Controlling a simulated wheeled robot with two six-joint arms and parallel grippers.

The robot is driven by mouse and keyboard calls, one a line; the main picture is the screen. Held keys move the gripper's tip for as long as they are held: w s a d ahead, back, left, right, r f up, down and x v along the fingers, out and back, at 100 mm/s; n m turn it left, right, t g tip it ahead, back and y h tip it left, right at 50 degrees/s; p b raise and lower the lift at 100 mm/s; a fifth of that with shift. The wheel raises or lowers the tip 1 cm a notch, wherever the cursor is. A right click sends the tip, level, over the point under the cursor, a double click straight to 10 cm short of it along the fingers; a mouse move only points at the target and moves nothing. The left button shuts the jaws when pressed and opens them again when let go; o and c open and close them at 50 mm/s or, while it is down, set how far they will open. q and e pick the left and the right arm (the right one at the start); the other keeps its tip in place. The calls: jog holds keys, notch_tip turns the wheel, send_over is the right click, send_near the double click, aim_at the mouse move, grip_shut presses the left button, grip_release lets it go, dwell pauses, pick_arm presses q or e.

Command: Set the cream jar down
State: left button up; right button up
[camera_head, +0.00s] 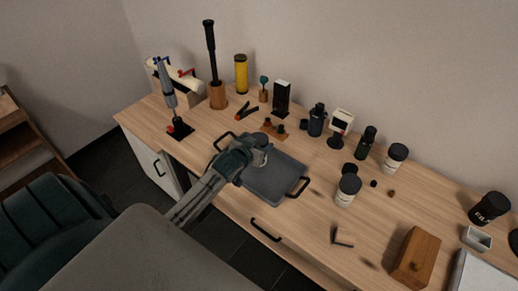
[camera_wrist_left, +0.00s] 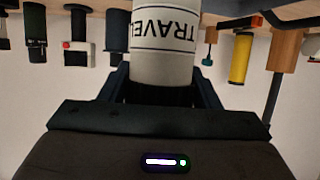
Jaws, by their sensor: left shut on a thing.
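My left gripper (camera_head: 256,150) is over the grey tray (camera_head: 280,182) in the head view. It is shut on a pale cylindrical jar marked TRAVEL, the cream jar (camera_wrist_left: 165,62), which fills the top middle of the left wrist view between the fingers (camera_wrist_left: 165,88). In the head view the gripper hides most of this jar. I cannot tell whether the jar touches the tray. My right gripper is not in view.
Bottles and small items line the back. A wooden block (camera_head: 415,258) is at front right. The wooden desktop (camera_head: 290,222) is bare near the tray's front edge.

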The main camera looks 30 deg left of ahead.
pick_arm(q)
notch_tip(320, 180, down, 3)
jog(key=shift+s+d+r+p, duration=0.1)
jog(key=shift+r+p, duration=0.05)
jog(key=shift+p, duration=0.2)
jog(key=shift+f, duration=0.25)
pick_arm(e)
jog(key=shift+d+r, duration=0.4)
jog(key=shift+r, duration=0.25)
pick_arm(q)
jog(key=shift+f, duration=0.2)
jog(key=o, duration=1)
jog(key=shift+r, duration=0.1)
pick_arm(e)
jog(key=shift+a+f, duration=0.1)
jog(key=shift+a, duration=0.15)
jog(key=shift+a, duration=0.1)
